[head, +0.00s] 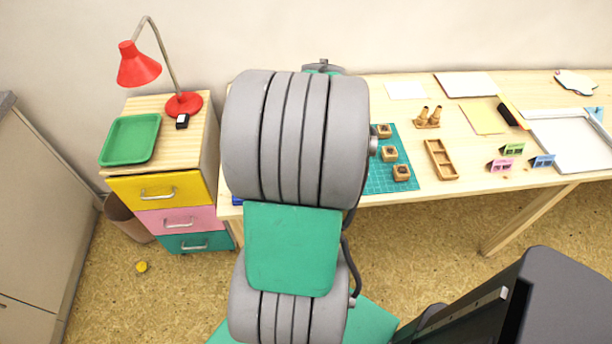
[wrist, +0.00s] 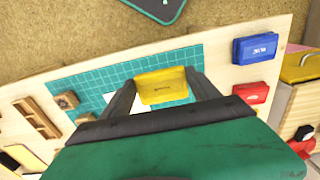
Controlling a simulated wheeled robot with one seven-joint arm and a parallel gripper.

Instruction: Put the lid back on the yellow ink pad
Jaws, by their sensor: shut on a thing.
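My gripper (wrist: 160,90) is shut on a yellow, rectangular piece with a small dark mark in its middle, which looks like the yellow ink pad's lid (wrist: 162,78). One dark finger is at each side of it. It shows over the green cutting mat (wrist: 95,78); I cannot tell whether it touches the mat or an ink pad base below. In the head view my arm hides the gripper and this part of the table.
A blue ink pad (wrist: 255,49) and a red ink pad (wrist: 250,93) lie to the right in the wrist view. A white card (wrist: 130,100) is partly behind the left finger. Wooden stamps (head: 390,153) and a divided wooden tray (head: 441,160) stand right of my arm.

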